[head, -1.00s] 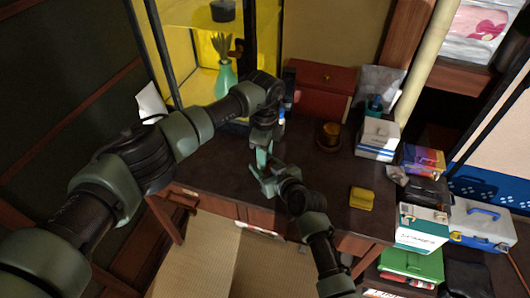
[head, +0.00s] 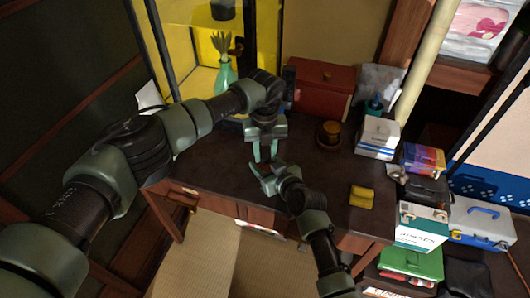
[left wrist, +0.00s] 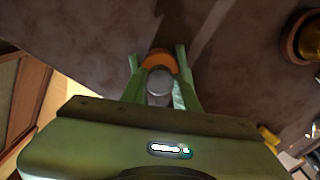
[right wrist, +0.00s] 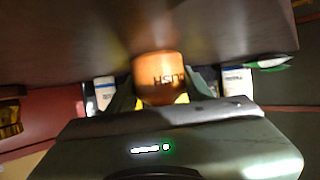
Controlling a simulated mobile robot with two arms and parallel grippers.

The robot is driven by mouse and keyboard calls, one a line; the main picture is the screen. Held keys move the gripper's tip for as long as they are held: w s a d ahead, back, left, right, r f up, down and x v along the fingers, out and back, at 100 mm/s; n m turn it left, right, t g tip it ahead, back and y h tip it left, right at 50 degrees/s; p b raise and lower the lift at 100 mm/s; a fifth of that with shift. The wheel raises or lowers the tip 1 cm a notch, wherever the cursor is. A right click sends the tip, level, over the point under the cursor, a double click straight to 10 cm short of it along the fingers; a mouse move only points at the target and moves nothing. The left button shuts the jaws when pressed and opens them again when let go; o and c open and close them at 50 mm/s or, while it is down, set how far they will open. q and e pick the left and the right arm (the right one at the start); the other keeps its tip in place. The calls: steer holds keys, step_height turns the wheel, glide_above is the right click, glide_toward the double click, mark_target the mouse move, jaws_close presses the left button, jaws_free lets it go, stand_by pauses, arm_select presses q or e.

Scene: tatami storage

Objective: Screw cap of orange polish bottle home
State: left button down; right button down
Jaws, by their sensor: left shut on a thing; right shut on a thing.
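The orange polish bottle (right wrist: 158,80) stands between the fingers of my right gripper (right wrist: 160,98), which is shut on its body; part of its dark lettering shows. In the left wrist view, the bottle's orange top (left wrist: 160,60) shows beyond a round grey cap (left wrist: 160,82). My left gripper (left wrist: 158,66) is shut on the cap, in line with the bottle. Whether a gap is left between cap and bottle cannot be told. In the head view, my left gripper (head: 266,152) points down from above and my right gripper (head: 262,176) is just below it; the bottle is hidden there.
The dark desk (head: 215,160) lies under both grippers, mostly clear at left. A brown round pot (head: 329,134), a red box (head: 320,90), a yellow block (head: 361,196) and white boxes (head: 378,138) stand to the right. A green vase (head: 225,77) stands behind.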

arm_select(q)
steer(key=m, duration=0.7)
steer(key=shift+m, duration=0.3)
steer(key=m, duration=2)
steer(key=shift+m, duration=0.3)
steer(key=c, duration=1)
jaws_free()
steer(key=shift+f, duration=0.1)
steer(key=shift+o, duration=0.2)
step_height(320, 180, up, 12)
